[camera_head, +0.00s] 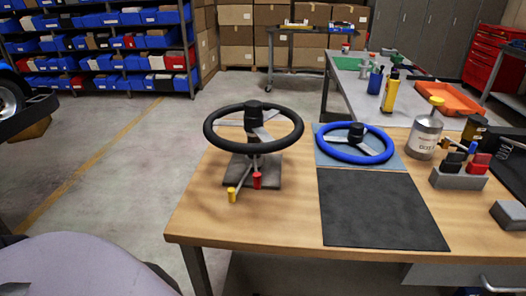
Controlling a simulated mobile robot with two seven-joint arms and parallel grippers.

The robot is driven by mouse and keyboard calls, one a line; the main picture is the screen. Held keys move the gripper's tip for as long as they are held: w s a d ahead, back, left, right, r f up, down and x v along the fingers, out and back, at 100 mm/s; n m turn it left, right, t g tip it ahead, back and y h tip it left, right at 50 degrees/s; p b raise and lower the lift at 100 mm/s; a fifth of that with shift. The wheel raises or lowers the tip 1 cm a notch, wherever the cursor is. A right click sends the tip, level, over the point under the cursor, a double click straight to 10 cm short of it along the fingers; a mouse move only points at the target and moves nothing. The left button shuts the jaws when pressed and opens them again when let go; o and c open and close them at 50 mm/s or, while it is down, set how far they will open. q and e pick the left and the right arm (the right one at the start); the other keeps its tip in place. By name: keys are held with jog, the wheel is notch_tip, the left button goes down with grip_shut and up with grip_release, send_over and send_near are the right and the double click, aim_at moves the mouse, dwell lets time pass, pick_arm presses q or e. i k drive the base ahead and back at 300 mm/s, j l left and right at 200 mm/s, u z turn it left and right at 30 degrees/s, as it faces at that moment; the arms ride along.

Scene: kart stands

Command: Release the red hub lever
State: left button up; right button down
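A black steering wheel (296,133) with a dark hub (254,112) is mounted on a grey stand (268,172) on the wooden workbench. Below the wheel rim, a lever with a red tip (257,181) hangs down at the front of the stand. A second lever with a yellow tip (232,195) points down and to the left beside it. The upper ends of both levers are partly hidden under the wheel. Neither of my grippers is in view, and nothing touches the wheel or the levers.
A blue steering wheel (380,155) lies on a grey-blue mat right of the stand. In front of it is a black mat (380,210). A can (425,137) and a grey tool holder (458,179) stand further right. The bench's front left is clear wood (215,222).

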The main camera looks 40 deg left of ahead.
aim_at(256, 176)
jog(key=u, duration=1.25)
